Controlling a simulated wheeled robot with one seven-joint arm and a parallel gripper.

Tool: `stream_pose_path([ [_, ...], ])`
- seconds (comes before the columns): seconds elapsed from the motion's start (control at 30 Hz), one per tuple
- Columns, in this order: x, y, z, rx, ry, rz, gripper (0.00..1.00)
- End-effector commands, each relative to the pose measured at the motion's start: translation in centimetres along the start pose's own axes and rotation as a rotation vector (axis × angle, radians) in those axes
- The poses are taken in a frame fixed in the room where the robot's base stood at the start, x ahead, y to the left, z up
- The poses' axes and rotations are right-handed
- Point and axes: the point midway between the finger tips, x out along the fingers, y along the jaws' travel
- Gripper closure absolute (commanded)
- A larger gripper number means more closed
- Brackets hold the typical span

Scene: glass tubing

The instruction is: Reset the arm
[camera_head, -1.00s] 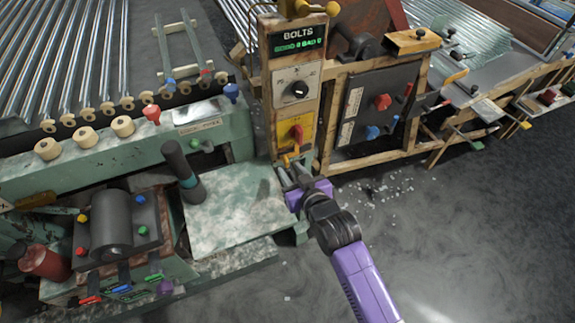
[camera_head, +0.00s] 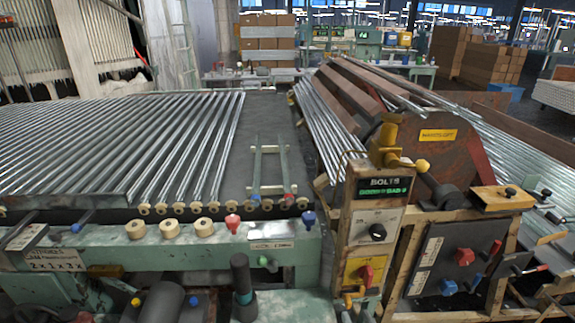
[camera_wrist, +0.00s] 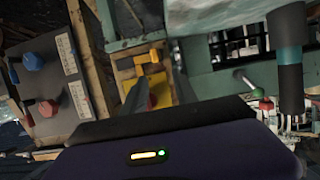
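My gripper (camera_wrist: 158,95) shows in the wrist view as two grey fingers standing apart with nothing held between them. Beyond the gap is the yellow panel (camera_wrist: 143,68) with its red switch, which also shows in the head view (camera_head: 362,271) on the post marked BOLTS. The fingers point toward this panel; I cannot tell the exact distance. In the head view my purple arm is not clearly visible, and the gripper is mostly or wholly below the bottom edge.
A green machine (camera_head: 180,247) with glass tubes (camera_head: 120,140) stands at left. The wooden-framed control box (camera_head: 445,262) stands at right. A dark upright cylinder (camera_head: 243,275) rises from the green machine, and it shows at right in the wrist view (camera_wrist: 289,60).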

Motion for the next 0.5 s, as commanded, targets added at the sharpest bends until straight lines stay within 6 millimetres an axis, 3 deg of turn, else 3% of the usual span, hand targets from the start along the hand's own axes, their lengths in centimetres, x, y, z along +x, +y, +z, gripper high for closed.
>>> stream_pose_path([
  [0.1,-1.1,0.4,-3.3,0.007,0.102,0.01,0.65],
  [0.17,-2.9,0.6,-3.9,0.017,0.152,0.016,0.65],
  [0.37,-8.9,0.6,-3.8,0.037,0.238,0.028,0.65],
  [0.5,-14.3,0.6,-3.0,0.046,0.273,0.036,0.65],
])
